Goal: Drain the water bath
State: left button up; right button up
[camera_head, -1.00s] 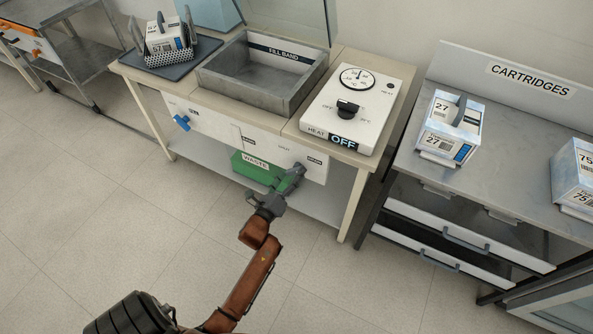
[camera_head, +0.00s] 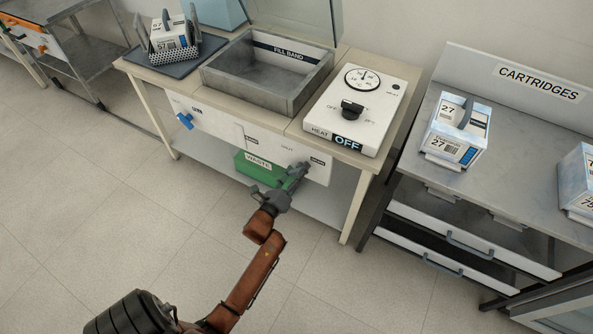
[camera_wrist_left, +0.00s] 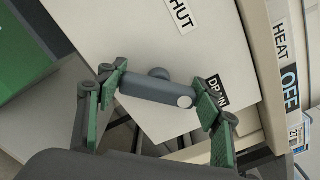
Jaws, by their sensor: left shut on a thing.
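The water bath (camera_head: 222,86) is a grey open-topped basin with a FILL BAND strip inside its back wall; I cannot tell if it holds water. On the white front panel below, a grey lever, the drain handle (camera_wrist_left: 150,88), lies between the SHUT label (camera_wrist_left: 182,14) and the DRAIN label (camera_wrist_left: 217,90). My right gripper is not in view.
A green WASTE container (camera_head: 259,168) sits under the panel. A blue tap (camera_head: 185,121) is at the panel's left. The heat box (camera_head: 347,113) reads OFF. A rack with a cartridge (camera_head: 172,40) stands left of the bath. The cartridge bench (camera_head: 497,170) is right; the floor in front is clear.

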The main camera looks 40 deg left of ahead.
pick_arm(q)
jog(key=shift+c, duration=1.2)
